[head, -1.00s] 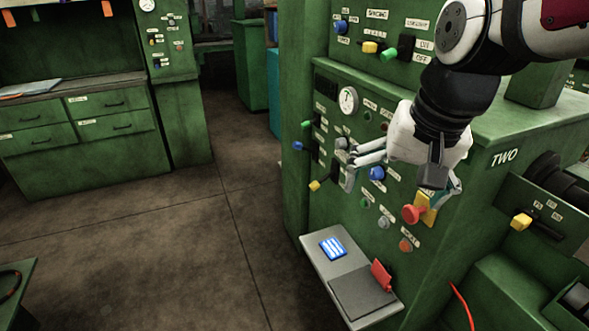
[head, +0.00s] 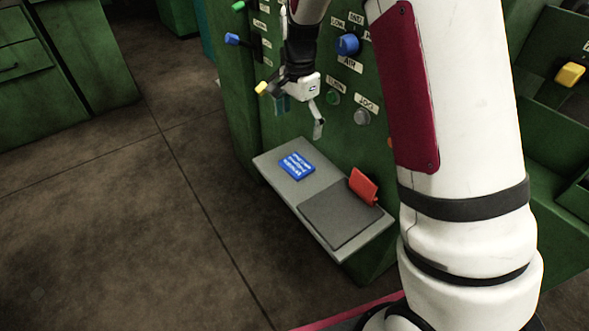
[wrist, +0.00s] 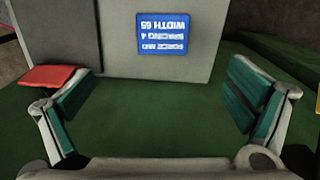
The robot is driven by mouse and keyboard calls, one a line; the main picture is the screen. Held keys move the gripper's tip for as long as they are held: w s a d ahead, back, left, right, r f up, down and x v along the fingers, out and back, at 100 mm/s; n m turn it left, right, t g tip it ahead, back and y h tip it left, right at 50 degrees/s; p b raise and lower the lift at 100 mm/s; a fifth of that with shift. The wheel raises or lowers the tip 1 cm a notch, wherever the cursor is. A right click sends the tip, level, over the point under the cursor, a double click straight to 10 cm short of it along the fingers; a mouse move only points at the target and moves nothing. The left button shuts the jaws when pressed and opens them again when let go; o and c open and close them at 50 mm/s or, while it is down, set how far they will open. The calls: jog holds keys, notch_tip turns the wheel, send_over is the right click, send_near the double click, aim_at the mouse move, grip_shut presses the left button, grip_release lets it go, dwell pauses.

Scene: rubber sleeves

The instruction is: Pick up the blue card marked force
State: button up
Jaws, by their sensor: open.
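The blue card (head: 296,165) with white print lies flat on the left part of the grey shelf (head: 276,154) in the head view. In the wrist view the card (wrist: 165,33) is upside down near the top, and its print shows FORCE, SPACING and WIDTH with numbers. My gripper (head: 300,118) hangs above the shelf's back edge, close to the green machine front, apart from the card. In the wrist view my gripper (wrist: 160,108) is open and empty, its teal-padded fingers wide apart, with the card beyond the space between them.
A red card (head: 363,186) stands tilted beside a dark grey pad (head: 342,213) on the shelf's right part. The green machine (head: 262,107) rises behind, with a blue knob (head: 347,44) and a yellow-tipped lever (head: 262,87) near my gripper. Floor left of the shelf is clear.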

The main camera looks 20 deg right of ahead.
jog(key=b, duration=0.3)
send_over(297, 165)
notch_tip(297, 165, down, 9)
jog(key=shift+d+r, duration=0.1)
jog(key=shift+d, duration=0.05)
jog(key=shift+w+f+b, duration=0.15)
jog(key=shift+f+b, duration=1.2)
jog(key=shift+f, duration=1.3)
jog(key=shift+c, duration=0.5)
jog(key=c, duration=1.1)
